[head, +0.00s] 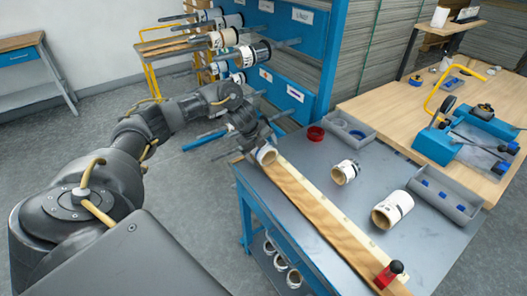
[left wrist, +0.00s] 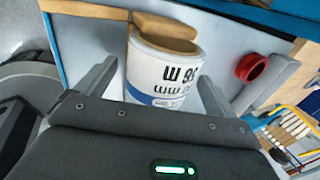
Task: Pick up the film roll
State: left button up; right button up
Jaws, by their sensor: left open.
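A white film roll (head: 266,156) with printed lettering and a blue band stands at the far left end of the grey table, by the end of a long wooden strip. In the left wrist view the same film roll (left wrist: 165,72) sits between the two fingers, its tan core facing away. My left gripper (head: 257,144) is open, with one finger on each side of the roll. A gap shows at the left finger; contact at the right finger is unclear. Two more rolls, a small one (head: 345,172) and a larger one (head: 392,210), lie on the table. My right gripper is out of view.
A red ring (head: 316,133) lies near the roll; it also shows in the left wrist view (left wrist: 252,67). Grey trays (head: 349,131) line the table's back. The wooden strip (head: 325,218) runs along the front edge. A blue rack with rolls (head: 222,38) stands behind the arm.

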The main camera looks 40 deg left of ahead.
pick_arm(q)
jog(key=c, duration=1.1)
jog(key=shift+c, duration=0.2)
jog(key=shift+r, duration=0.15)
jog(key=shift+r, duration=0.25)
notch_tip(320, 180, up, 2)
jog(key=shift+w+b, duration=0.1)
jog(key=shift+b, duration=0.4)
jog(key=s+a+r, duration=0.6)
jog(key=s+r, duration=0.4)
jog(key=s, duration=0.2)
jog(key=shift+s+a+r, duration=0.15)
jog(key=shift+s+a, duration=0.1)
jog(key=shift+a, duration=0.1)
